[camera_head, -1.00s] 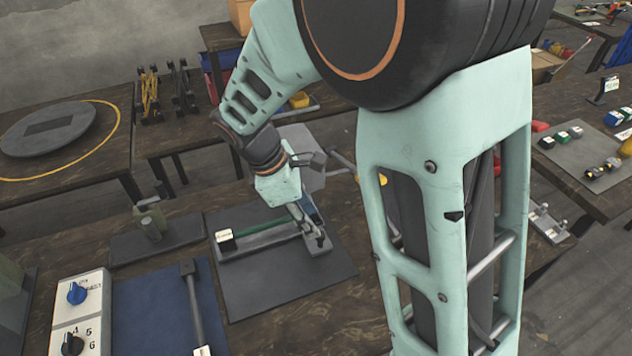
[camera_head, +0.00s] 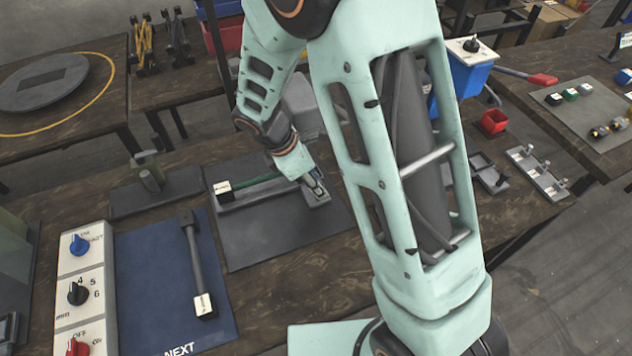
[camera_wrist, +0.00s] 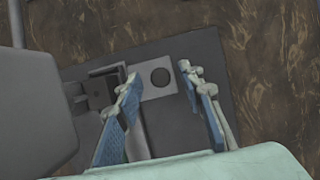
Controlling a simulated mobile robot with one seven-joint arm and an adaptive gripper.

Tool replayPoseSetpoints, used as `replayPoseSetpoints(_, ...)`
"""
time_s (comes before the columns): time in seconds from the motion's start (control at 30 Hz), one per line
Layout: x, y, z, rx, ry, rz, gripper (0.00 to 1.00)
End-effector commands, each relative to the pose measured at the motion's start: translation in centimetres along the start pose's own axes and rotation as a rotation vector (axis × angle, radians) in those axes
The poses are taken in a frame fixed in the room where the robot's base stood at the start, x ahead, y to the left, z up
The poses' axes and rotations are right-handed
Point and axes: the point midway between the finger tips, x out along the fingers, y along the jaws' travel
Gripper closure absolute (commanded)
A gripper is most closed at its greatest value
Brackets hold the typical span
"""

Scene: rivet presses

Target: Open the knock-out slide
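A low grey slide-like fixture (camera_head: 258,192) with a green bar (camera_head: 262,183) lies on a dark grey mat (camera_head: 255,245) in the head view. A small white labelled block (camera_head: 223,188) sits at its left end; the label is too small to read. My gripper (camera_head: 318,190) is at the fixture's right end, pointing down. In the wrist view my gripper (camera_wrist: 159,74) is open, its blue-padded fingers apart. Between and beyond the fingertips is a light grey plate (camera_wrist: 152,92) with a dark round hole. A dark bracket (camera_wrist: 98,90) lies left of the fingers. I cannot tell whether the fingers touch anything.
A blue mat (camera_head: 150,270) with a dark bar (camera_head: 195,250) lies left of the grey mat. A white knob panel (camera_head: 82,285) stands further left. A small press-like fixture (camera_head: 150,175) stands behind. Bare wood shows in front of the grey mat.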

Motion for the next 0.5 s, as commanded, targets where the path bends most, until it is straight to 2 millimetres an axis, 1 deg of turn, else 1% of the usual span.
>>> replayPoseSetpoints(0.1, 0.41, -0.03, 0.03, 0.0, -0.001, -0.001, 0.65)
replayPoseSetpoints(0.33, 0.43, -0.02, 0.03, 0.0, -0.001, 0.0, 0.65)
replayPoseSetpoints(0.5, 0.42, -0.02, 0.03, 0.0, 0.0, 0.0, 0.83)
